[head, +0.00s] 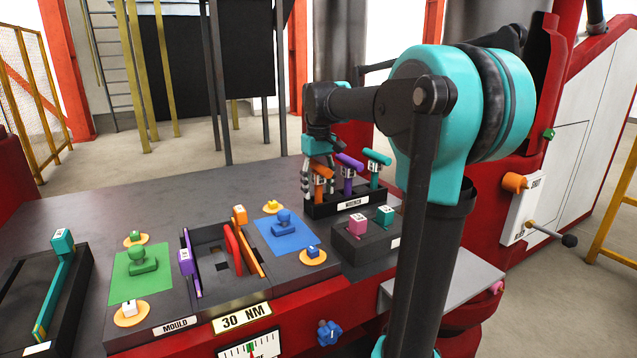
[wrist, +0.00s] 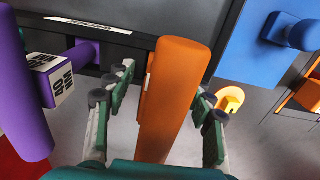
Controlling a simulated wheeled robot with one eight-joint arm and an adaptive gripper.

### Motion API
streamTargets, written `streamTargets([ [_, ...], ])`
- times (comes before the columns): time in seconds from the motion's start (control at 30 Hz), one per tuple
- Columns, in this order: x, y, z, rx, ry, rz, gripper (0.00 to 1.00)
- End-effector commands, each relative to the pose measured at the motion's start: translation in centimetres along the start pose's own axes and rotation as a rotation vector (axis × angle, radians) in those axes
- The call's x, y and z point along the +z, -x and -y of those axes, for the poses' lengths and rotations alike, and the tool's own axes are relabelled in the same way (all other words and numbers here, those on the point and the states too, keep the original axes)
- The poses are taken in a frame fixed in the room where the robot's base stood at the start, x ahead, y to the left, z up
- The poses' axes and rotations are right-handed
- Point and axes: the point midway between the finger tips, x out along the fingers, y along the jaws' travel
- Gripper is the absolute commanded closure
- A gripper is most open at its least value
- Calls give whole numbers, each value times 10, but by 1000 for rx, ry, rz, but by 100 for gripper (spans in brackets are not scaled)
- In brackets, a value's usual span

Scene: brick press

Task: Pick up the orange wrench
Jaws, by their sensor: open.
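The orange wrench (head: 322,172) stands in the black labelled rack (head: 347,208), at its left end, in the head view. Its long orange handle (wrist: 172,85) fills the middle of the wrist view. There are visible gaps between the fingers and the handle in the wrist view. In the head view my gripper (head: 311,185) is at the rack, partly covering the orange wrench. The lower end of the wrench is hidden.
A purple wrench (head: 348,175) and a teal wrench (head: 376,166) stand to the right in the same rack. The mould fixture with a blue plate (head: 290,248) is to the left.

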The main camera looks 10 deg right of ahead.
Motion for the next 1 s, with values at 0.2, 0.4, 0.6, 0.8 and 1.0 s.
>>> streamTargets([
  [0.2, 0, 0, 0, 0, 0, 0, 54],
  [0.4, 0, 0, 0, 0, 0, 0, 79],
  [0.6, 0, 0, 0, 0, 0, 0, 100],
  [0.8, 0, 0, 0, 0, 0, 0, 100],
  [1.0, 0, 1, 0, 0, 0, 0, 100],
])
